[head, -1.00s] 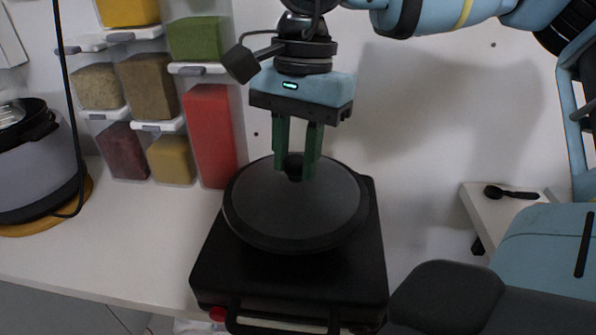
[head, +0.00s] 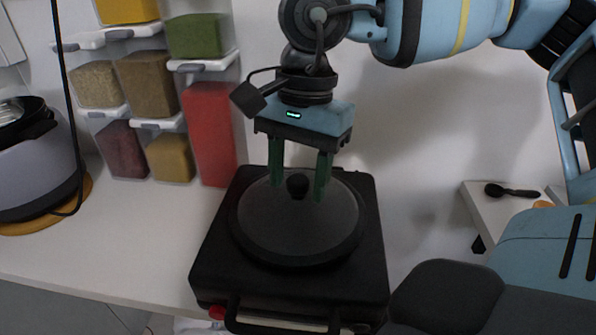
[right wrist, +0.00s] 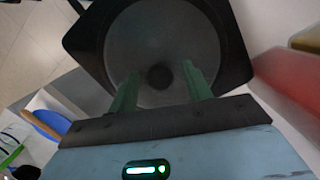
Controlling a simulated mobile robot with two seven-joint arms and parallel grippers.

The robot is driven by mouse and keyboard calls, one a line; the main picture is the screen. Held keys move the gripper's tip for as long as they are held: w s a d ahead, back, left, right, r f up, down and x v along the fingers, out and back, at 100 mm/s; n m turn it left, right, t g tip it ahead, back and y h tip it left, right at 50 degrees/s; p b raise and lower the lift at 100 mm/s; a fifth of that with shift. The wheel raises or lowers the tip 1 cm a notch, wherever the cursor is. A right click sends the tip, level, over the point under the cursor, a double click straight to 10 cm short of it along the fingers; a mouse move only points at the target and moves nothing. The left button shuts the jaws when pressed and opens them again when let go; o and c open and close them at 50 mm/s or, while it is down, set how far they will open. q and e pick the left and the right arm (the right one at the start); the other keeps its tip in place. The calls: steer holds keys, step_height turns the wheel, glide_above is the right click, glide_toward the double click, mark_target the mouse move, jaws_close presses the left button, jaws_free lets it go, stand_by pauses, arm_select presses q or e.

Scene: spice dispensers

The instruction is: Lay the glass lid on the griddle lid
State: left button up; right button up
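The round glass lid (head: 290,230), dark-rimmed with a black knob (head: 297,185), lies flat on the black griddle lid (head: 215,265) in the head view. In the right wrist view the glass lid (right wrist: 165,35) rests over the dark griddle lid (right wrist: 85,45). My right gripper (head: 298,188) is open, its green fingers standing on either side of the knob with gaps visible. In the right wrist view the knob (right wrist: 159,77) sits between the spread fingers (right wrist: 160,82). My left gripper is not in view.
Spice dispensers, including a tall red one (head: 208,135), stand at the wall left of the griddle. A grey rice cooker (head: 35,170) stands at far left. A small shelf (head: 490,215) at right holds a black spoon (head: 512,191). White counter (head: 130,240) is free left of the griddle.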

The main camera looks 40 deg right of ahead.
step_height(320, 180, up, 12)
steer(key=d+p, duration=0.1)
steer(key=shift+w+d+r, duration=0.15)
steer(key=shift+w+d, duration=0.1)
steer(key=shift+d, duration=0.1)
stand_by(0.4)
